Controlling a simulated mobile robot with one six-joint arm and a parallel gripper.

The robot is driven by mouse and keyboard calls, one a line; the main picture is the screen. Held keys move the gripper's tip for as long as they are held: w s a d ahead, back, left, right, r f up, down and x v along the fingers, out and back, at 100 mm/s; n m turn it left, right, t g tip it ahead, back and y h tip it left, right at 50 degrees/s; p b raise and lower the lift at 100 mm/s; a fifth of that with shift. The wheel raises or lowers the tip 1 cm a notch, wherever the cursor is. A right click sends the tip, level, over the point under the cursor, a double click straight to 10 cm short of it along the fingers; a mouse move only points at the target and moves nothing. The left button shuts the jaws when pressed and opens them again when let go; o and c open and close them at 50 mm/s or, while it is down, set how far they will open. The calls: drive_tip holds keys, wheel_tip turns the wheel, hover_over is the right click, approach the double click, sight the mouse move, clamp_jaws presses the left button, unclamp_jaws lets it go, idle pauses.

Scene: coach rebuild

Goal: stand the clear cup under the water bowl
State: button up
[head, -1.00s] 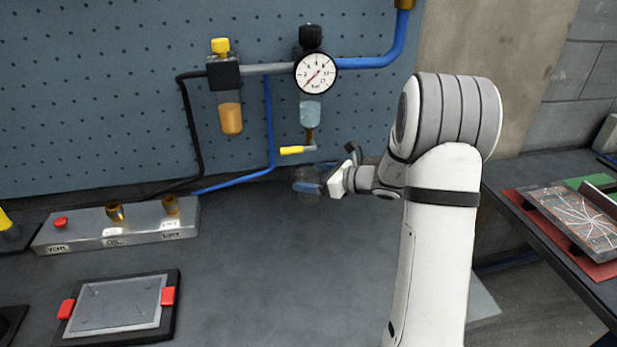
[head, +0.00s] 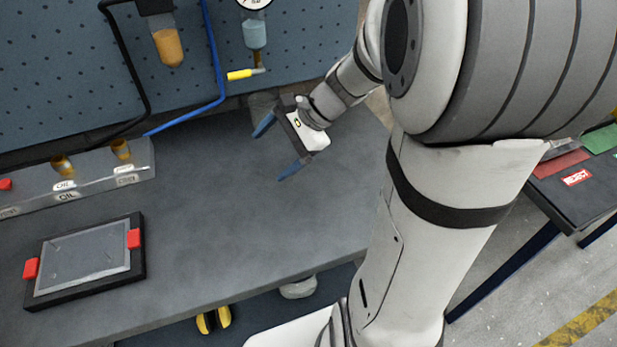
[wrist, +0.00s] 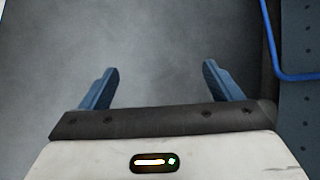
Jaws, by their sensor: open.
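The water bowl (head: 255,33) hangs on the back panel, clear with bluish water, with a yellow-handled drain (head: 240,74) beneath it. The clear cup (head: 262,103) is faint and stands on the bench below the drain, near the panel. It looks upright; its lower part is partly hidden by my gripper. My gripper (head: 274,150) is open, with blue fingers apart and nothing between them, in front of the cup. In the wrist view, the open gripper (wrist: 160,72) shows only bare grey bench between its fingers; the cup is not seen there.
An amber oil bowl (head: 168,48) and a blue hose (head: 215,60) hang left of the water bowl. A grey block with brass fittings (head: 100,180) and a framed plate with red clips (head: 85,268) lie on the left. The bench middle is clear.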

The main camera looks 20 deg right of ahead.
drive_tip(key=s+d+n+h, duration=0.2)
drive_tip(key=s+n+h, duration=0.6)
drive_tip(key=s+n, duration=0.4)
drive_tip(key=shift+s+d+r+n, duration=0.2)
drive_tip(key=shift+s+d+n, duration=0.1)
drive_tip(key=shift+n, duration=0.7)
drive_tip(key=p+v, duration=0.2)
drive_tip(key=shift+w+r, duration=0.15)
drive_tip(key=shift+r, duration=0.2)
drive_tip(key=shift+c, duration=0.2)
